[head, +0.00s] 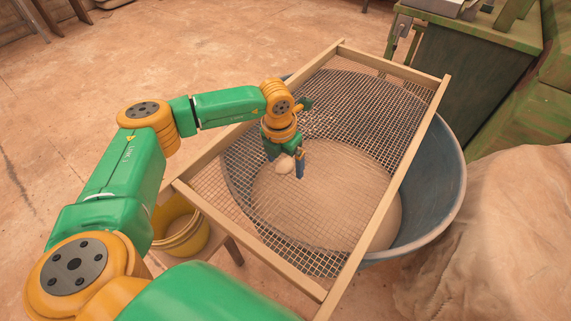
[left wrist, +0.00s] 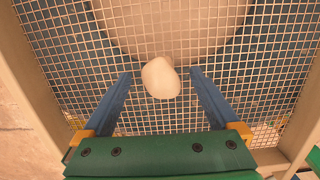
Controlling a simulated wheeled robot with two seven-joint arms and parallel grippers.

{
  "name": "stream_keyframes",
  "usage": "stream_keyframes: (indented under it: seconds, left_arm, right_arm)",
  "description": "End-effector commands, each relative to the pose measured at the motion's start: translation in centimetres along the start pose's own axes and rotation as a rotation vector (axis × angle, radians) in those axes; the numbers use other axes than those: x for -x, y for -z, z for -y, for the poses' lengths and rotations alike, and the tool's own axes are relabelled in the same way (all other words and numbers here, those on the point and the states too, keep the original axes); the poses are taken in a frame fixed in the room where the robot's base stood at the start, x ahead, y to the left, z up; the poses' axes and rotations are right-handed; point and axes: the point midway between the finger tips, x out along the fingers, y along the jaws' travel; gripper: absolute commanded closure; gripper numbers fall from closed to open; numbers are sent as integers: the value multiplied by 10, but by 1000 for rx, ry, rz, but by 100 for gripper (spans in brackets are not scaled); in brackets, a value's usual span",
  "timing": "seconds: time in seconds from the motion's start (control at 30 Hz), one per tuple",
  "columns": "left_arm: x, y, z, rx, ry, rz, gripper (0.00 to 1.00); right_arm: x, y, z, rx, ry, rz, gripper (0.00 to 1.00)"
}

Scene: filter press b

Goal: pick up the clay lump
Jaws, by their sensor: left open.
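The clay lump (head: 284,164) is a small pale rounded piece on the wire mesh of a wooden-framed sieve (head: 400,190). In the left wrist view the lump (left wrist: 161,78) lies between the fingertips, with a gap on both sides. My left gripper (head: 287,166) points down over the mesh, its blue fingers open around the lump. The left gripper (left wrist: 159,80) also shows open in the wrist view. I cannot tell how high the fingertips are above the mesh. My right gripper is not in view.
The sieve rests over a blue tub (head: 440,190) with pale material inside. A yellow bucket (head: 183,235) stands under the left corner. A green machine (head: 490,70) is at the back right, a draped cloth heap (head: 510,230) at the right.

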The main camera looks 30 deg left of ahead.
Motion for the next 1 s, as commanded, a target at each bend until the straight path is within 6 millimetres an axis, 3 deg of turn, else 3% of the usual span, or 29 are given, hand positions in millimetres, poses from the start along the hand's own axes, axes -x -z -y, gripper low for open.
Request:
stream_keyframes:
  seconds: [0.23,0.5,0.6,0.83,1.0]
  left_arm:
    - [-5,0,0,-1,0,1,5]
    - [-5,0,0,-1,1,1,78]
    - [-4,0,0,-1,1,1,99]
    - [0,-1,-1,0,1,2,99]
    - [30,-8,-9,1,0,2,99]
  right_arm:
    - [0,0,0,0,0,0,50]
    - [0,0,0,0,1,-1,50]
    - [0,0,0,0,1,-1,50]
    - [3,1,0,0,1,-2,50]
    - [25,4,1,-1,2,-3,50]
